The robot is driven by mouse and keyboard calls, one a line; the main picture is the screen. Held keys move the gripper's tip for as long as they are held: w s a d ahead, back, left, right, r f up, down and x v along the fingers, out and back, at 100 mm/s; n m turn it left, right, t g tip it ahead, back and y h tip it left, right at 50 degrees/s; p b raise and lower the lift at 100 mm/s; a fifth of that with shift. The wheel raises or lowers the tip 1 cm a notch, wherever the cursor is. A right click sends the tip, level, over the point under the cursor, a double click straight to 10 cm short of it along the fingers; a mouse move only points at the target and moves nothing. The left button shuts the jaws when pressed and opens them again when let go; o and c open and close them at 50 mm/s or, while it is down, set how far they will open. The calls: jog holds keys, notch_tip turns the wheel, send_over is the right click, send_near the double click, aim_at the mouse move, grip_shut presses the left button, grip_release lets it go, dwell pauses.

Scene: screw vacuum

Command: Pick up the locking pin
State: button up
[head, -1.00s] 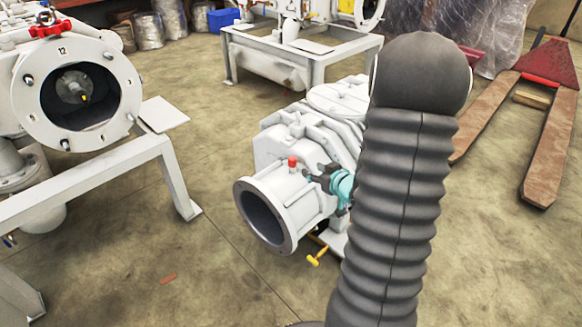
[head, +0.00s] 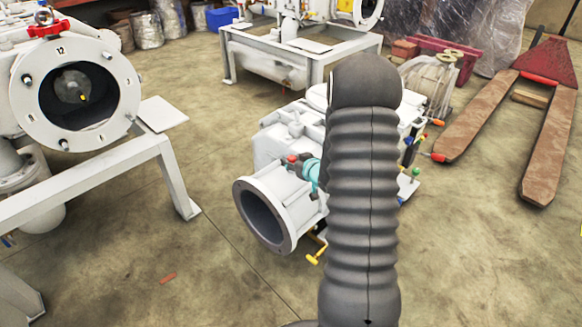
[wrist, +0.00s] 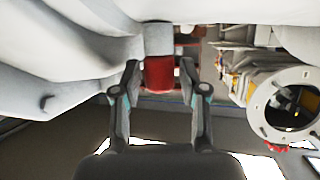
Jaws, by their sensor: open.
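The locking pin, which I take to be the red-capped pin (head: 291,158), stands on top of the white flanged pipe of the white pump (head: 282,148). In the wrist view the red cap (wrist: 159,76) with a grey stem lies between my two fingers, with a gap showing at each side. My gripper (head: 303,165) has teal parts and is right beside the pin in the head view, partly hidden by my dark ribbed arm. In the wrist view my gripper (wrist: 159,64) is open around the cap and does not visibly touch it.
A white flanged machine (head: 75,95) on a metal frame stands at the left. A yellow handle (head: 316,256) sticks out below the pump. A red pallet jack (head: 545,75) with brown forks is at the right. The floor in front is mostly clear.

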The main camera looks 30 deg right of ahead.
jog(key=shift+w+f, duration=0.15)
jog(key=shift+w, duration=0.25)
grip_shut()
